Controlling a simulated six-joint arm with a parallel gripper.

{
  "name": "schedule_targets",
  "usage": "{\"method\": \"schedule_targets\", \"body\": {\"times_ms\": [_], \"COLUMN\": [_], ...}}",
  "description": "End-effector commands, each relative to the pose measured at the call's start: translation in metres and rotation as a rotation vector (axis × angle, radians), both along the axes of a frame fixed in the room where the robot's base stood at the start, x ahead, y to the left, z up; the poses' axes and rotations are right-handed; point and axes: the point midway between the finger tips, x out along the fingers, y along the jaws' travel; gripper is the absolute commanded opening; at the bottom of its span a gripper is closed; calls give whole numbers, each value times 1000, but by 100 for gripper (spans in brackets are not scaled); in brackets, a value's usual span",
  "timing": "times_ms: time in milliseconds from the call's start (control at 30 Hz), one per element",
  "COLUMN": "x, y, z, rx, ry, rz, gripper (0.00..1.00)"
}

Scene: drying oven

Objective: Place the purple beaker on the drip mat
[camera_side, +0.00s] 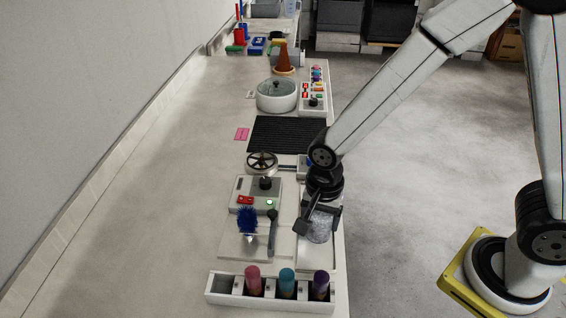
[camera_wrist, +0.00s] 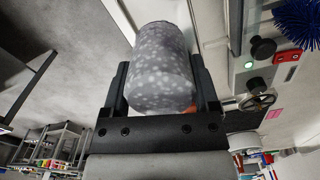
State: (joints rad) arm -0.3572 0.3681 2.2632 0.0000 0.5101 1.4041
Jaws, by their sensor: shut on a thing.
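My gripper (camera_side: 321,213) points down over the right side of the bench and is shut on a speckled grey cylinder (camera_side: 319,228). In the wrist view this cylinder (camera_wrist: 161,70) sits between the two fingers of my gripper (camera_wrist: 161,85); it looks grey rather than clearly purple. The black ribbed mat (camera_side: 286,135) lies farther back on the bench, with bare ridges. A purple-topped cylinder (camera_side: 321,283) stands in the right slot of the white rack at the front.
The white rack (camera_side: 270,300) also holds a pink (camera_side: 252,278) and a teal cylinder (camera_side: 287,281). A control box (camera_side: 257,192), a blue brush (camera_side: 246,220) and a handwheel (camera_side: 262,162) stand left of my gripper. A lidded round pot (camera_side: 277,96) stands behind the mat.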

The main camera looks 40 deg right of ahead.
Motion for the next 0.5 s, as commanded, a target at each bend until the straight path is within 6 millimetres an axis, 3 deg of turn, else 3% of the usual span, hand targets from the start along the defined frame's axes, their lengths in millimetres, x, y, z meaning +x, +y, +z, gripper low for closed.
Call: {"method": "schedule_targets", "body": {"times_ms": [233, 500], "x": [-1, 0], "y": [0, 0], "z": [-29, -37], "rx": [-2, 1], "ry": [3, -1], "rz": [0, 0], "gripper": [21, 21]}}
